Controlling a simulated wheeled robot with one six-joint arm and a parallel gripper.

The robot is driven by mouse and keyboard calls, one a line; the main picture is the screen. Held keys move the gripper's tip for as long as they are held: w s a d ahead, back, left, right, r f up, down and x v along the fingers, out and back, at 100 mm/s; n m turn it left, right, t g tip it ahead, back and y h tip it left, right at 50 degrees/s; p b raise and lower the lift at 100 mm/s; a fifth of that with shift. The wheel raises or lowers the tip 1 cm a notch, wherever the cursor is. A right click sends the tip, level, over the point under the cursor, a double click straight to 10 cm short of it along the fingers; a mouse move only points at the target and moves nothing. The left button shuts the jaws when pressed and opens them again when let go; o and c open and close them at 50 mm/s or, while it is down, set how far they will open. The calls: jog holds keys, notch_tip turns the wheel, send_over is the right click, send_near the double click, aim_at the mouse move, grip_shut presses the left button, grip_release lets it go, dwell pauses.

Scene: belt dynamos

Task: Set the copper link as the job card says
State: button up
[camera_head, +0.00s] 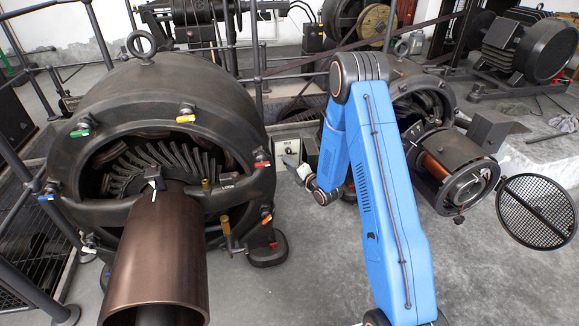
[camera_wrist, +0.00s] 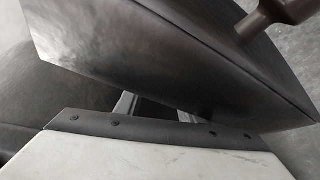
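My gripper (camera_head: 304,173) is in the gap between the large dark dynamo (camera_head: 195,85) and the smaller opened dynamo. It is small and partly blurred there, so its fingers do not show clearly. In the wrist view a dark metal housing (camera_wrist: 150,50) hangs close over a pale slab (camera_wrist: 140,155) edged by a dark riveted strip (camera_wrist: 165,131). Two light grey pieces show between housing and strip; I cannot tell if they are my fingertips. I cannot make out the copper link or the job card in either view.
Coloured tags, such as a green one (camera_head: 80,133) and a red one (camera_head: 262,164), ring the large dynamo. A copper-wound machine (camera_head: 450,170) and a round mesh cover (camera_head: 537,211) are at right. Railings (camera_head: 22,285) stand at left. The floor (camera_head: 500,270) at lower right is clear.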

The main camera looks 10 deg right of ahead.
jog(key=v, duration=1.7)
jog(key=shift+s+d, duration=0.15)
jog(key=shift+d, duration=0.05)
jog(key=shift+c, duration=0.7)
